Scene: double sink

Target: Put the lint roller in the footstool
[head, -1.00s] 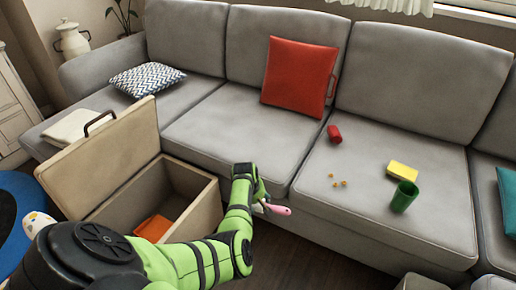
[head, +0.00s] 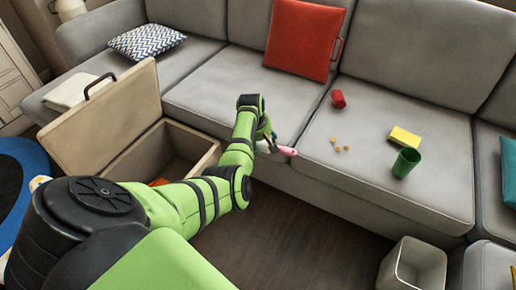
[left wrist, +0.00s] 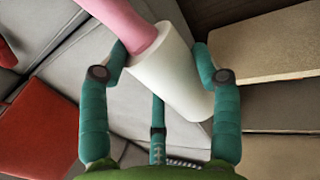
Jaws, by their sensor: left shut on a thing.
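The lint roller has a white roll (left wrist: 165,80) and a pink handle (left wrist: 125,22). My left gripper (left wrist: 160,75) is shut on its white roll in the left wrist view. In the head view the pink handle (head: 287,151) sticks out to the right of my left gripper (head: 266,143), in front of the sofa seat edge. The footstool (head: 185,150) is an open beige box to the left of the gripper, with its lid (head: 105,120) raised. An orange item (head: 158,182) inside it is mostly hidden by my arm. My right gripper is not in view.
On the grey sofa (head: 380,180) are a red cup (head: 338,98), yellow block (head: 405,136), green cup (head: 406,163), crumbs (head: 338,145) and a red cushion (head: 305,40). A pale bin (head: 413,265) stands at lower right. The dark floor (head: 290,220) between is clear.

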